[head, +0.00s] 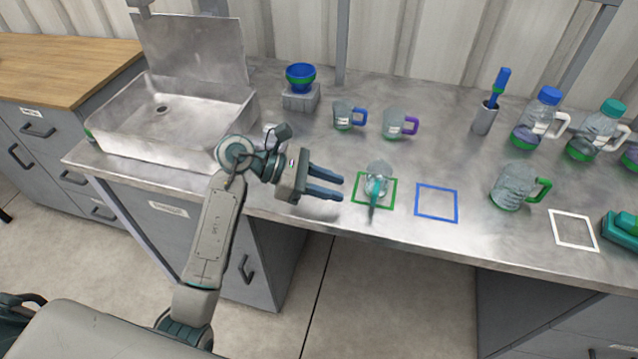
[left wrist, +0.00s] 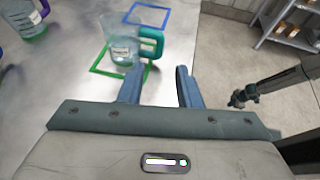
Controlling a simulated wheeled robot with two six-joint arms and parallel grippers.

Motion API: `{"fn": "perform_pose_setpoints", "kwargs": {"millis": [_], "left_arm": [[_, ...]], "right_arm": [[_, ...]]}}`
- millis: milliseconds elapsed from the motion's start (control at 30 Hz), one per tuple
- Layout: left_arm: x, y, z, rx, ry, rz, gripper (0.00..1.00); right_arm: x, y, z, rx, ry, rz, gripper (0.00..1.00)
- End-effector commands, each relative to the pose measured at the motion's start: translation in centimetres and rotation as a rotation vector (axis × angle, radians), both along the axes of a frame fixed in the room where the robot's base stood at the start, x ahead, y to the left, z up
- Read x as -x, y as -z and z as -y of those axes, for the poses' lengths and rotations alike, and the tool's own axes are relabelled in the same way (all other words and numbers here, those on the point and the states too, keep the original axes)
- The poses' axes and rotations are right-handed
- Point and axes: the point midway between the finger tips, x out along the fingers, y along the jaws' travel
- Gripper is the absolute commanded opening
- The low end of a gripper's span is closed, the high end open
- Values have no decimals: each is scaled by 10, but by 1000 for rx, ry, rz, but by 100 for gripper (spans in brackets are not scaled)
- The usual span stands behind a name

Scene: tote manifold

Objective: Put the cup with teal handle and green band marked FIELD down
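The cup with the teal handle (head: 377,170) stands on the worktop within the green square outline (head: 360,190). It also shows in the left wrist view (left wrist: 121,52), upright and clear, with a small label too small to read. Its handle (left wrist: 152,42) points toward the front edge of the worktop. My left gripper (head: 341,188) is open and empty, just left of the cup and apart from it. In the left wrist view its fingers (left wrist: 160,88) are spread, with the cup ahead and to the left.
A blue square outline (head: 437,217) is empty, right of the green one. A cup with a green handle (head: 512,188) and an empty white outline (head: 573,243) lie farther right. Cups with blue (head: 345,115) and purple (head: 396,124) handles stand behind. A sink (head: 170,125) is left.

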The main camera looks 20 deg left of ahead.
Motion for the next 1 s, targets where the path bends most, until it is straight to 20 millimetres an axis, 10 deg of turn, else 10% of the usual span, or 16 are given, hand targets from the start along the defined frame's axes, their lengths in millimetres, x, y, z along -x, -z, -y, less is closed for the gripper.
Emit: {"fn": "perform_pose_setpoints", "kwargs": {"millis": [1000], "left_arm": [[5, -10, -23, 0, 0, 0, 31]], "right_arm": [[-1, 2, 8, 9, -3, -10, 0]]}}
